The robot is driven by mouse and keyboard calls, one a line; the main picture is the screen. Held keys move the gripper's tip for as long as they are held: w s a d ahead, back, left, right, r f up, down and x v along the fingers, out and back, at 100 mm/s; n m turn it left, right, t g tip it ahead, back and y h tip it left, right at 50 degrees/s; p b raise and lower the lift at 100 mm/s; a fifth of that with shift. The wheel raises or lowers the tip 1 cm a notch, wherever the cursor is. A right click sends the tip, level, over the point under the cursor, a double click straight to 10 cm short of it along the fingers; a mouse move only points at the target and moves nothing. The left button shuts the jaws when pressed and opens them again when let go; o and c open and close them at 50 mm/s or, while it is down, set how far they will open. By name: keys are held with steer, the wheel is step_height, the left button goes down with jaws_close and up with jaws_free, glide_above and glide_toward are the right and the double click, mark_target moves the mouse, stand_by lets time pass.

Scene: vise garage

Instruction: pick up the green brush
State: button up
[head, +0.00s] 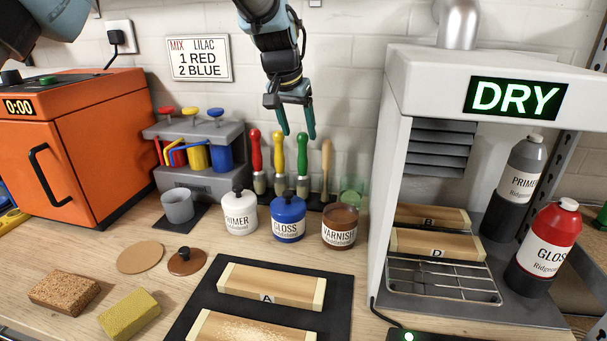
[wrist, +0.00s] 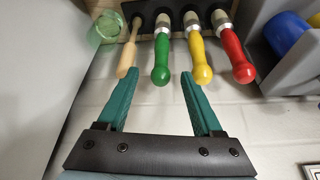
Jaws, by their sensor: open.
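The green brush (head: 303,157) stands upright, handle up, in a dark rack against the back wall, between the yellow brush (head: 279,158) and a plain wooden-handled tool (head: 326,165). My gripper (head: 296,136) hangs open and empty near the top of the green handle in the head view. In the wrist view my gripper (wrist: 154,80) has its two teal fingers apart, with the green brush handle (wrist: 161,62) showing between the fingertips. The wooden handle (wrist: 128,55) is by one fingertip and the yellow handle (wrist: 197,60) by the other. I cannot tell whether the fingers touch any handle.
A red brush (head: 256,155) stands left of the yellow one. Primer (head: 239,213), gloss (head: 288,218) and varnish (head: 340,226) jars stand before the rack. A green glass (head: 352,189) is at its right, near the white drying cabinet (head: 394,190). The paint dispenser (head: 195,181) is left.

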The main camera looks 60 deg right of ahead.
mark_target(302, 146)
steer(key=shift+p+x, duration=1.55)
steer(key=shift+x, duration=2.35)
steer(key=shift+w, duration=0.1)
jaws_close()
